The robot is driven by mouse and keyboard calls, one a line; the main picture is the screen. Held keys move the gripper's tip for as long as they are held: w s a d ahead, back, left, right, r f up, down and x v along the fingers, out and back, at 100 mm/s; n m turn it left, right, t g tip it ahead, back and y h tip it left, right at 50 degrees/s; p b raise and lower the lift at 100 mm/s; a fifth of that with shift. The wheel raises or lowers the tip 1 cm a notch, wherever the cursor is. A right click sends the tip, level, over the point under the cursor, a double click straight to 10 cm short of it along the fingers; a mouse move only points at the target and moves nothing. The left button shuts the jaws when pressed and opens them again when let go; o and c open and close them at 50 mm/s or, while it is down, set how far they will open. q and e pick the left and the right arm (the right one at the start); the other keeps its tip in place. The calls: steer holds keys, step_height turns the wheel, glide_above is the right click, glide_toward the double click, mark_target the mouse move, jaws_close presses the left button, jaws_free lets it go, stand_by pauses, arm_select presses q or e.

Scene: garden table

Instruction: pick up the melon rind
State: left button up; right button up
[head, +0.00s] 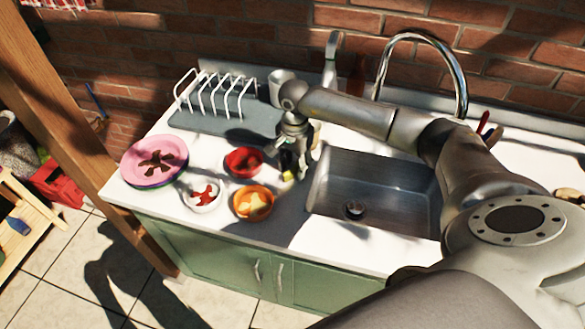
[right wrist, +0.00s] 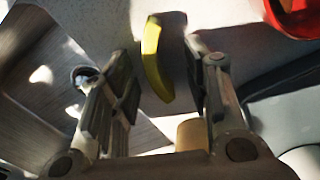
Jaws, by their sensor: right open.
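A yellow, curved strip, which looks like the melon rind (right wrist: 154,58), lies on the pale counter in the right wrist view. In the head view a small yellow bit of it (head: 288,175) shows just below my right gripper (head: 296,168), left of the sink. In the right wrist view my right gripper (right wrist: 165,82) is open, with one finger on each side of the rind. A gap shows on both sides, so the fingers look apart from it. The rest of the rind is hidden by the gripper in the head view. My left gripper is not in view.
A red bowl (head: 231,167), an orange bowl (head: 240,209) and a white bowl (head: 196,209) stand left of the gripper. A pink plate (head: 136,160) is farther left. The sink (head: 400,190) opens to the right.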

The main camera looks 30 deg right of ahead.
steer(key=shift+c, duration=0.4)
jaws_close()
steer(key=shift+r, duration=0.1)
